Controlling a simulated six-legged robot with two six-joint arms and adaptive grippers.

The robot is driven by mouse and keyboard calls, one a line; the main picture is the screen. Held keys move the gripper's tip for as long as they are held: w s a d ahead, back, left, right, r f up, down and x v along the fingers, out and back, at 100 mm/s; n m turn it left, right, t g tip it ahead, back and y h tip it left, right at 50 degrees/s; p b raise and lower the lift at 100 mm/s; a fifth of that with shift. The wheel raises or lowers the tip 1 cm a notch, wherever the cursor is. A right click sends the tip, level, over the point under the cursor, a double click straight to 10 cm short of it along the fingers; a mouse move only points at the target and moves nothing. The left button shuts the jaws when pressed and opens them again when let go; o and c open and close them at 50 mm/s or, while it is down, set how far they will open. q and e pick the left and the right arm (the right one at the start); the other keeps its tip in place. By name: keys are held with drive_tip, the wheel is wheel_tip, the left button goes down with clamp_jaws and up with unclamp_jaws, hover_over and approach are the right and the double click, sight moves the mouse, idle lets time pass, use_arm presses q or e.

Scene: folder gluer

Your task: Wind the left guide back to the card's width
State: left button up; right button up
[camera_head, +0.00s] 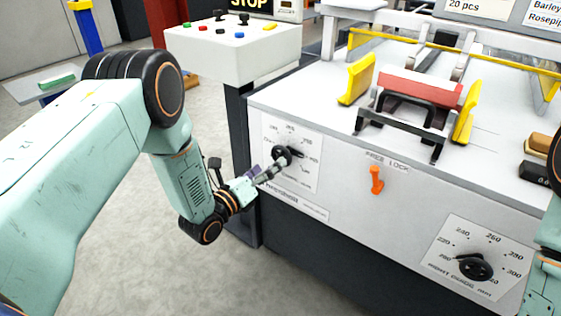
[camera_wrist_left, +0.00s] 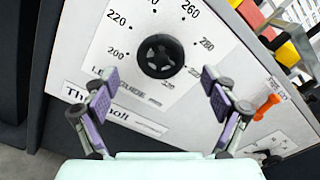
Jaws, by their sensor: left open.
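The left guide dial is a black knob (camera_head: 282,156) on a white scale plate (camera_head: 308,177) at the left of the machine's front. In the left wrist view the knob (camera_wrist_left: 160,56) sits ahead of my fingers, with numbers such as 200, 220 and 260 around it. My left gripper (camera_head: 268,175) is open in front of the knob; in the wrist view its fingers (camera_wrist_left: 160,92) are spread to either side, below the knob, with nothing between them. The yellow left guide (camera_head: 357,79) stands on the machine top. My right gripper is not visible; only part of that arm shows.
An orange lock lever (camera_head: 376,181) sticks out right of the dial. The right guide dial (camera_head: 474,267) is at lower right. A red-topped frame (camera_head: 420,90) and another yellow guide (camera_head: 466,112) stand on top. A white button console (camera_head: 232,50) rises behind my left arm.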

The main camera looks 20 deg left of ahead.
sight(285, 153)
use_arm(q)
drive_tip(key=b+x, duration=0.1)
drive_tip(key=x, duration=0.4)
drive_tip(key=shift+w+d, duration=0.15)
drive_tip(key=shift+f, duration=0.1)
drive_tip(key=shift+w+d, duration=0.1)
drive_tip(key=shift+d, duration=0.05)
drive_tip(key=shift+c, duration=0.4)
drive_tip(key=c, duration=1.1)
